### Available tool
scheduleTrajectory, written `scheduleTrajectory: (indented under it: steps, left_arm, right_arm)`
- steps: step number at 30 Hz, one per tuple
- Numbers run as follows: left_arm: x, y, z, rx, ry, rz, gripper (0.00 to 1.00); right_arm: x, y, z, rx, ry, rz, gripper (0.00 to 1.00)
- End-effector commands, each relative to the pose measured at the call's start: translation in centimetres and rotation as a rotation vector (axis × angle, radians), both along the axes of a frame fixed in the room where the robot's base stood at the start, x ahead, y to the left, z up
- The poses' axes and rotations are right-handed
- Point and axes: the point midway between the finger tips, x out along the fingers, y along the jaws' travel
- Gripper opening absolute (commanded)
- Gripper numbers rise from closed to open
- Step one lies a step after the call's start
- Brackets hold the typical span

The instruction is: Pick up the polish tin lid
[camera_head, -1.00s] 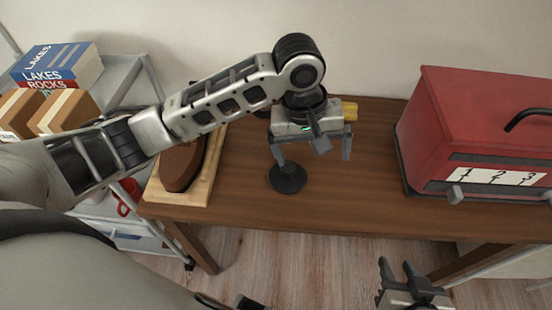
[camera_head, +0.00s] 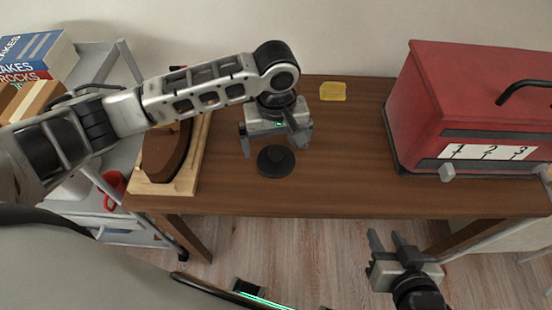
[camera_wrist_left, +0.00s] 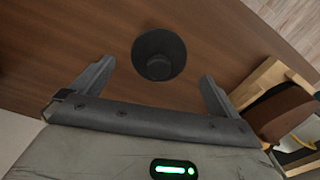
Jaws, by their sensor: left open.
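The polish tin lid (camera_head: 276,162) is a dark round disc with a small knob on top. It lies flat on the wooden table near its front edge. It also shows in the left wrist view (camera_wrist_left: 159,55), roughly centred between the fingers and just beyond their tips. My left gripper (camera_head: 272,148) is open and empty above the table, its fingers on either side of the lid and apart from it. My right gripper (camera_head: 386,237) is open and empty in front of the table, below the red box.
A red box (camera_head: 460,100) with a numbered strip stands on the table's right. A yellow block (camera_head: 333,91) lies at the back. A wooden board (camera_head: 188,180) with a brown shoe-shaped object (camera_head: 163,155) is on the left. A grey cart (camera_head: 110,70) with books stands further left.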

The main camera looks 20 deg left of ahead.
Motion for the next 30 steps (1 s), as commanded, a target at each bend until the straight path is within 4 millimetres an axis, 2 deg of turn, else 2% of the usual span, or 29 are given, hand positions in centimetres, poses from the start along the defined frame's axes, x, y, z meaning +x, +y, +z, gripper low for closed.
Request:
scheduleTrajectory:
  steps: [6,9,18,21,23,30]
  left_arm:
    - [0.1,0.0,-3.4,0.002,0.002,0.001,1.00]
    - [0.1,0.0,-4.5,0.001,0.000,0.001,1.00]
    - [0.1,0.0,-4.9,0.000,-0.001,0.000,1.00]
    - [0.1,0.0,-4.9,0.000,-0.001,0.000,0.72]
    - [0.1,0.0,-4.9,0.000,-0.001,0.000,0.58]
    - [0.1,0.0,-4.8,0.000,-0.001,0.000,0.57]
  right_arm:
    - [0.0,0.1,-0.4,0.011,0.000,-0.005,0.36]
    - [0.1,0.2,-0.3,0.016,-0.004,-0.007,0.36]
    - [0.2,0.2,0.1,0.018,-0.010,-0.008,0.36]
    - [0.1,0.1,0.0,0.018,-0.009,-0.008,0.36]
    - [0.1,0.1,0.0,0.018,-0.008,-0.008,0.36]
    - [0.0,0.1,-0.2,0.016,-0.004,-0.008,0.36]
